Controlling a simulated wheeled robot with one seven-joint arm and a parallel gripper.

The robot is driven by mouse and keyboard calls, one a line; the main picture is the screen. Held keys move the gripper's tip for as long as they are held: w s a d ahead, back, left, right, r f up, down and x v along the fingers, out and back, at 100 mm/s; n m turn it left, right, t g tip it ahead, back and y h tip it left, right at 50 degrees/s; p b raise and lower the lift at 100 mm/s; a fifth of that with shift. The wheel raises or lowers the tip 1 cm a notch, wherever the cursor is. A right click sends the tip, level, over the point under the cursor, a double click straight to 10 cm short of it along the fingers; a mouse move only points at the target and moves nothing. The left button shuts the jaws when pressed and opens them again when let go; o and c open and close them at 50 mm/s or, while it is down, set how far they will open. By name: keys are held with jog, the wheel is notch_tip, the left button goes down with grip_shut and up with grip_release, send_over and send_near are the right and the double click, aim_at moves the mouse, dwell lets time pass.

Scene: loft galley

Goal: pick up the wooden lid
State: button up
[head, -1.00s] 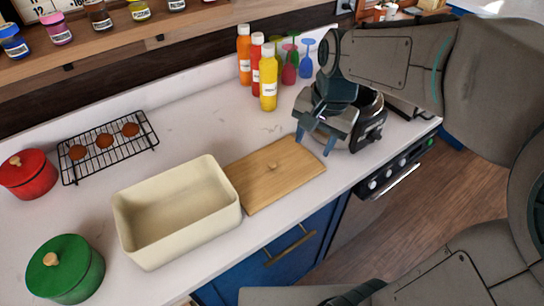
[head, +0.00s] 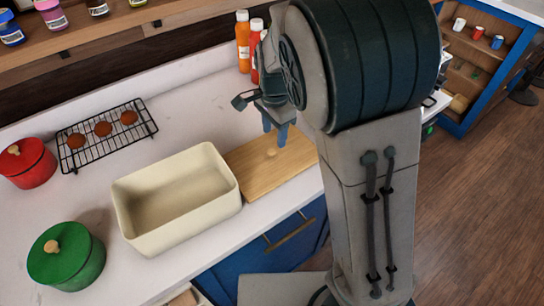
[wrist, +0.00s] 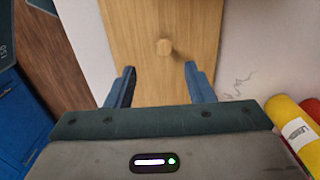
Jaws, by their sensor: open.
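The wooden lid (head: 252,169) is a flat light-brown board with a small round knob (head: 271,153). It lies on the white counter, close against the right side of the cream bin. My gripper (head: 275,138) is above the lid's far right part, with its blue fingers pointing down; its height over the board is hard to judge. In the wrist view my gripper (wrist: 158,85) is open and empty, and the lid (wrist: 190,25) with its knob (wrist: 164,47) shows ahead, between the lines of the two fingers. My arm hides the lid's right end in the head view.
The open cream bin (head: 225,200) stands left of the lid. A green pot (head: 85,262), a red pot (head: 30,172) and a wire rack (head: 140,138) with brown items are further left. Sauce bottles (head: 243,45) stand behind my gripper.

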aim_at(272, 150)
jog(key=shift+w+a+f+p, duration=0.15)
jog(key=shift+f+p, duration=0.1)
jog(key=shift+f, duration=1.5)
jog(key=shift+w+a+f+p, duration=0.15)
jog(key=shift+f+p, duration=0.1)
jog(key=shift+f, duration=1.5)
jog(key=shift+s, duration=0.1)
grip_shut()
